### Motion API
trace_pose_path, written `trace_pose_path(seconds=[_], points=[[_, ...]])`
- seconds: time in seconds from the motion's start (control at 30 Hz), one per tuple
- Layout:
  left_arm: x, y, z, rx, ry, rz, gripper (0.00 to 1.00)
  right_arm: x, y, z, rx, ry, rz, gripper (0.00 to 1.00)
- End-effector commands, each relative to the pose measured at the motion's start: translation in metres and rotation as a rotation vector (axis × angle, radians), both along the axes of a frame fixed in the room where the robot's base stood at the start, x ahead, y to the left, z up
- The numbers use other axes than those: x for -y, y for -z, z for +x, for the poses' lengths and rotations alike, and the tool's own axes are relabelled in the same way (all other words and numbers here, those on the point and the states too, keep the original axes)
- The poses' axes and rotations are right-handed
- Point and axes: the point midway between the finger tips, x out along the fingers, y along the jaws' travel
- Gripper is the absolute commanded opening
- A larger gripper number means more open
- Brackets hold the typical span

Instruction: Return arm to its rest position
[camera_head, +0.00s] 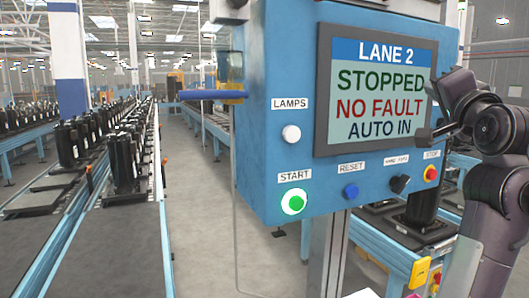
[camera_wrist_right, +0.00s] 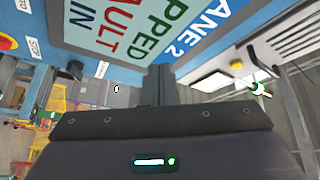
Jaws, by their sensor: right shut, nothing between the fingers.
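My right arm (camera_head: 492,190) comes in from the right edge of the head view, bent up in front of the blue control panel's right side. My right gripper (camera_head: 424,136) is shut and empty, pointing left over the lower right edge of the panel's screen (camera_head: 372,98). In the right wrist view its closed fingers (camera_wrist_right: 158,86) point toward the panel, with the screen (camera_wrist_right: 125,30) tilted behind them. I cannot tell the exact gap to the panel. My left gripper is not in view.
The blue control panel (camera_head: 256,130) carries a lit green start button (camera_head: 293,202), a white lamps button (camera_head: 291,134), a blue reset button (camera_head: 351,191), a black selector (camera_head: 399,184) and a red stop button (camera_head: 431,173). Conveyors with black compressors (camera_head: 124,165) stand left. Floor between is clear.

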Motion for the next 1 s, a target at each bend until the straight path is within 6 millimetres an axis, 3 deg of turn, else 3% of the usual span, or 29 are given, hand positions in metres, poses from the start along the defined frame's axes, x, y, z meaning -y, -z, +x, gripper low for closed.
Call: trace_pose_path(seconds=[0.03, 0.13, 0.27, 0.4, 0.47, 0.6, 0.7, 0.8, 1.0], points=[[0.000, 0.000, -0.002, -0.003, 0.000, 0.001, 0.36, -0.004, 0.044, 0.010, -0.084, 0.018, -0.055, 0.00], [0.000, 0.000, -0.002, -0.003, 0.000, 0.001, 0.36, -0.012, 0.120, 0.019, -0.236, 0.038, -0.171, 0.00], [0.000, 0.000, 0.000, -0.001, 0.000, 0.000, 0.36, -0.027, 0.219, 0.014, -0.432, 0.033, -0.328, 0.00], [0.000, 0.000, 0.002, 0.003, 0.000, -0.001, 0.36, -0.044, 0.322, -0.011, -0.640, -0.013, -0.498, 0.00], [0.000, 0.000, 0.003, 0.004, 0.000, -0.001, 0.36, -0.053, 0.364, -0.028, -0.728, -0.047, -0.570, 0.00], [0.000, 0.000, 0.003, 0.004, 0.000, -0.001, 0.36, -0.073, 0.453, -0.082, -0.922, -0.156, -0.730, 0.00], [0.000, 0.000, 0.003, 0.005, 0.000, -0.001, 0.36, -0.086, 0.504, -0.126, -1.040, -0.252, -0.827, 0.00], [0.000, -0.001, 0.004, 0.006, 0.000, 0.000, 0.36, -0.097, 0.538, -0.165, -1.128, -0.341, -0.898, 0.00], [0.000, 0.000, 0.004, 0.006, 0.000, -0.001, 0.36, -0.112, 0.579, -0.227, -1.245, -0.489, -0.987, 0.00]])
